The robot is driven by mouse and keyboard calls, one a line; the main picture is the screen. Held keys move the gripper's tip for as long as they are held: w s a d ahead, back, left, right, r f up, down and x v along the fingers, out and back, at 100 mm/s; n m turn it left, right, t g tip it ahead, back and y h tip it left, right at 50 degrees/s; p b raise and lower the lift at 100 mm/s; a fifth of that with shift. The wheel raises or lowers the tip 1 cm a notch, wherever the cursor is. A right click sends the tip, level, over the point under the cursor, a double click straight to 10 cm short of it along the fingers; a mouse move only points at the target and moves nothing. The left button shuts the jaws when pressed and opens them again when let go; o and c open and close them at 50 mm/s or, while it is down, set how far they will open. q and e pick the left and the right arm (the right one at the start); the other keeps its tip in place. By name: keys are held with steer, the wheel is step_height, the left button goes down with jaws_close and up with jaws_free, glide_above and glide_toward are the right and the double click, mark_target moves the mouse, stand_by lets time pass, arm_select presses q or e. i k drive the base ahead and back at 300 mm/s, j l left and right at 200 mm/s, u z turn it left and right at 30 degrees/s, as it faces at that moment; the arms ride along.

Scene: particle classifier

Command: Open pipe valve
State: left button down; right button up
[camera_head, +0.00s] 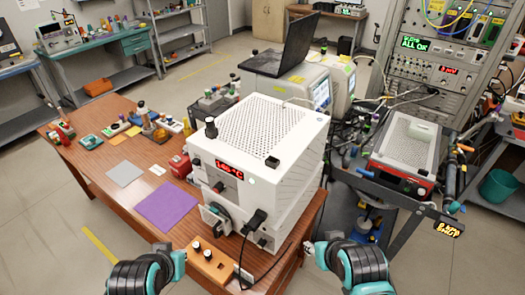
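My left gripper (175,262) is at the bottom left, just off the front edge of the wooden table. My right gripper (318,254) is at the bottom right, beside the table's right corner. Both are seen from behind and partly hidden by their own wrists, so their finger openings are unclear. Neither visibly touches anything. I cannot clearly pick out a pipe valve. Small fittings with a blue part (370,223) sit low under the right-hand cart, and small coloured fittings (453,205) show at the cart's right side. Either could be the valve, but they are too small to tell.
A white perforated instrument (262,130) with a red display stands on the wooden table (112,210). A cart (400,190) and cabled rack (425,70) crowd the right. Bare floor lies at lower left.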

mark_target(458, 145)
steer(key=k, duration=0.35)
steer(key=k+z, duration=0.1)
steer(key=z, duration=0.3)
steer(key=l+z, duration=0.1)
steer(key=z, duration=0.25)
steer(key=k+l+z, duration=0.1)
steer(key=z, duration=0.3)
steer(key=i+l, duration=0.25)
steer(key=i, duration=0.2)
steer(key=i+l, duration=0.2)
steer(key=i, duration=0.25)
steer(key=i+l, duration=0.25)
steer(key=i, duration=0.2)
steer(key=i+l+z, duration=0.1)
steer(key=i+l, duration=0.15)
steer(key=i, duration=0.15)
steer(key=i+l, duration=0.2)
steer(key=i, duration=0.25)
